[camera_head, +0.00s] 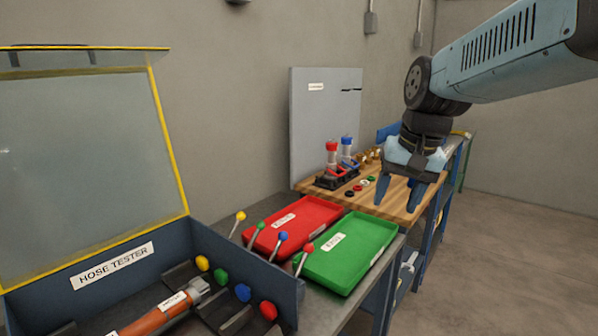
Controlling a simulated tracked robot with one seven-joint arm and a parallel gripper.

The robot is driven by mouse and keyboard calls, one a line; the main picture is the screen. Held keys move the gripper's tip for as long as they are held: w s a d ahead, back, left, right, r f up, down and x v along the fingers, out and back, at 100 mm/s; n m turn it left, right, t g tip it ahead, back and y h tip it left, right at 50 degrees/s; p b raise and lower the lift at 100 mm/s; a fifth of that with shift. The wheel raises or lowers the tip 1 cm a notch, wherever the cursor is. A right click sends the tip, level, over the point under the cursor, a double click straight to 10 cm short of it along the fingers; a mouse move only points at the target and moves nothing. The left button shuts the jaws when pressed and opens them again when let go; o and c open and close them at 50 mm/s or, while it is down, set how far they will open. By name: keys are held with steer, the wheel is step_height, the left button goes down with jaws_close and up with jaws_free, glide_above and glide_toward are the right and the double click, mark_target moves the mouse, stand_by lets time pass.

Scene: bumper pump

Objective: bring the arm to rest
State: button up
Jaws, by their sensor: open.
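My gripper (399,195) hangs from the blue arm at the right of the head view, fingers pointing down. Its two fingers are apart with nothing between them. It is in front of the right part of the wooden work surface (399,214) in the picture. How high it is above that surface I cannot tell. The arm comes in from the upper right edge and bends down at a dark joint.
A red tray (307,212) and a green tray (352,262) lie on the bench. The hose tester (115,262) with its raised yellow-framed lid (85,165) and knobbed levers stands at left. Red and blue-topped fittings (333,158) stand on the wood. Open floor (510,260) lies at right.

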steer(key=s+d+n+t, duration=0.1)
steer(key=s+d, duration=0.1)
steer(key=s, duration=0.2)
steer(key=s+d+f+n+t+h, duration=0.1)
steer(key=s+d+t, duration=0.1)
steer(key=s, duration=0.3)
steer(key=shift+s+d+f, duration=0.3)
steer(key=shift+d, duration=0.35)
steer(key=shift+c, duration=0.5)
